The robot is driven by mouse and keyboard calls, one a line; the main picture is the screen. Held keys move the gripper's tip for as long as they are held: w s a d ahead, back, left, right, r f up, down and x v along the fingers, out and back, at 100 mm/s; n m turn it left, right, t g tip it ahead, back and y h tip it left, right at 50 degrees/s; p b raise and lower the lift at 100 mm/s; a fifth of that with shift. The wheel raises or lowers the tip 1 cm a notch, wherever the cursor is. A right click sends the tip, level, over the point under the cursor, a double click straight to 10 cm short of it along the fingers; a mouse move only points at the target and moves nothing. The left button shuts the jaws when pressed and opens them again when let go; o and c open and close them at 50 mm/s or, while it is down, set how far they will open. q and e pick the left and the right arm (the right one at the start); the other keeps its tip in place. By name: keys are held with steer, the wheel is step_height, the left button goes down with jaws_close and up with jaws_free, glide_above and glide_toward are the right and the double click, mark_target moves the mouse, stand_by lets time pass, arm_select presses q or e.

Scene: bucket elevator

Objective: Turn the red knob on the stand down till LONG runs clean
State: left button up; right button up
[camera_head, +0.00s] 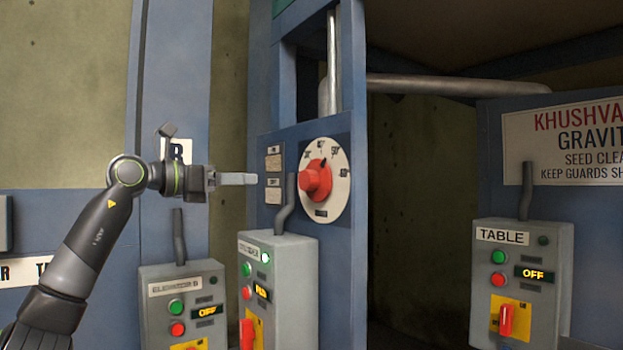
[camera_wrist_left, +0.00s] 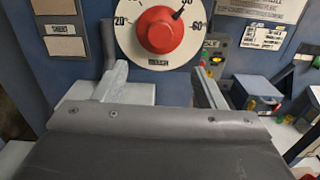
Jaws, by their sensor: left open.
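The red knob (camera_head: 316,179) sits on a round white dial (camera_head: 341,182) on the blue stand (camera_head: 355,255). In the left wrist view the knob (camera_wrist_left: 160,30) is ahead, with scale numbers such as 20 and 60 on the dial (camera_wrist_left: 127,42). A dark pointer mark is at the knob's upper right. My left gripper (camera_head: 250,179) is open, left of the knob and apart from it. In the left wrist view its two fingers (camera_wrist_left: 161,72) stand apart below the dial, with nothing between them. No sign reading LONG can be made out. My right gripper is not in view.
Two small label plates (camera_head: 273,162) are left of the dial. A grey control box (camera_head: 290,290) with an upright grey conduit (camera_head: 285,205) stands just below the knob. Another box (camera_head: 178,315) is to its left. The TABLE box (camera_head: 510,285), showing OFF, is at right.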

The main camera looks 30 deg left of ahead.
mark_target(304, 179)
arm_select(q)
steer(key=p+x, duration=0.2)
steer(key=x, duration=0.2)
steer(key=p+x, duration=0.2)
steer(key=x, duration=0.2)
steer(key=p+x, duration=0.2)
steer(key=x, duration=0.2)
steer(key=shift+d+r, duration=0.1)
steer(key=shift+r, duration=0.25)
steer(key=p+x, duration=0.1)
steer(key=x, duration=0.2)
steer(key=shift+w+f+p, duration=0.15)
steer(key=shift+p, duration=0.15)
steer(key=shift+w+d+f, duration=0.1)
steer(key=shift+w+d, duration=0.05)
steer(key=shift+w, duration=0.15)
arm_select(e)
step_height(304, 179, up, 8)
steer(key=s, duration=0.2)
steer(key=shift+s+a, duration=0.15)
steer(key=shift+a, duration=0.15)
arm_select(q)
steer(key=c, duration=1)
steer(key=shift+o, duration=0.2)
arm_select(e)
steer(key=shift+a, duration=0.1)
